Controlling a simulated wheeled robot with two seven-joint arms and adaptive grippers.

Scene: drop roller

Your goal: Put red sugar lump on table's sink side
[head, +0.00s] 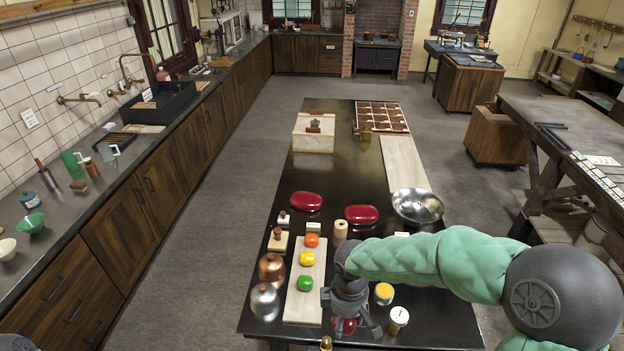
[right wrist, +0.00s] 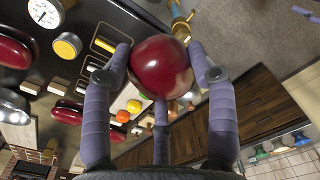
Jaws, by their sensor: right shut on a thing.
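My right gripper (head: 347,318) is at the near end of the dark table (head: 350,173). It is shut on a glossy, rounded red lump (head: 345,326), mostly hidden by the fingers in the head view. In the right wrist view, the red lump (right wrist: 161,66) sits between the purple-grey fingers of the gripper (right wrist: 163,75). Two larger red rounded pieces (head: 306,200) (head: 361,214) lie further up the table. The sink (head: 160,104) is in the counter on the left, so the table's left edge faces it. My left gripper is not seen.
A pale board (head: 303,293) with orange, yellow and green lumps lies left of the right gripper. Copper (head: 271,268) and silver (head: 264,300) rounded vessels stand by the left edge. A yellow-lidded jar (head: 384,292) and a dial (head: 398,318) stand to the right. A metal bowl (head: 418,206) is further back.

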